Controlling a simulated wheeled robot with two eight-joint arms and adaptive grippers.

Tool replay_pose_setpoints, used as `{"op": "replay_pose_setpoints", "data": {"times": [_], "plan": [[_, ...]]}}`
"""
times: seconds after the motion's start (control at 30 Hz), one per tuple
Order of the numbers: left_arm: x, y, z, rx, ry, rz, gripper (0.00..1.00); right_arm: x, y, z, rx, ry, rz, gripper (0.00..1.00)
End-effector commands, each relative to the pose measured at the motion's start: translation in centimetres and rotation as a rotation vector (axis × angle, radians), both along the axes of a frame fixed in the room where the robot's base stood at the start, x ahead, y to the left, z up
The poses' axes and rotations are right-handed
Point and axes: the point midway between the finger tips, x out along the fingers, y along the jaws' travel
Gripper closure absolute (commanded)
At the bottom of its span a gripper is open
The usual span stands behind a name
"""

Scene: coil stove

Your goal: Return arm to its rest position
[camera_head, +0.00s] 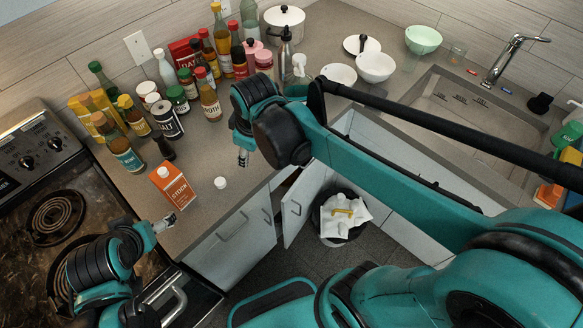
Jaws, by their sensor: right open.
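My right arm reaches in from the lower right and crosses the middle of the view. My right gripper (243,157) points down beside the counter's front edge, open, with nothing seen in it. My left arm comes in at the lower left, in front of the stove. My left gripper (166,223) is near the counter's front edge, just below the orange stock carton (172,186). Its fingers are small and seen edge-on, so I cannot tell whether it is open or shut. A small white cap-like item (220,182) lies on the counter between the carton and my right gripper.
Several bottles and jars (208,94) crowd the counter at the back left. The coil stove (58,215) is at the far left. Bowls (376,67) stand near the sink (470,110).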

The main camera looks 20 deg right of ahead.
Motion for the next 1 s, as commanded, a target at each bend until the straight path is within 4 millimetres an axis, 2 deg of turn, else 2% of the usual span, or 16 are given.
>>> {"op": "replay_pose_setpoints", "data": {"times": [0.03,0.2,0.4,0.53,0.63,0.9,1.0], "plan": [[0.0,0.0,0.0,0.000,0.000,0.000,0.16,-1.6,-1.4,0.3,0.028,-0.035,-0.093,0.51],[0.0,0.0,0.0,0.000,0.000,0.000,0.16,-5.8,-4.9,0.3,0.147,-0.159,-0.407,0.51],[0.0,0.0,0.0,0.000,0.000,0.000,0.16,-8.7,-7.1,-0.8,0.260,-0.260,-0.645,0.51],[0.0,0.0,-0.1,0.000,0.000,0.000,0.16,-9.3,-7.6,-1.2,0.293,-0.286,-0.707,0.51],[0.0,0.0,-1.2,0.000,0.000,0.000,0.16,-9.4,-7.6,-2.3,0.299,-0.291,-0.719,0.51],[0.0,0.0,-7.4,0.000,0.000,0.000,0.16,-9.4,-7.6,-8.5,0.298,-0.289,-0.716,0.51],[0.0,0.0,-8.4,0.000,0.000,0.000,0.16,-9.3,-7.6,-9.5,0.297,-0.289,-0.715,0.51]]}}
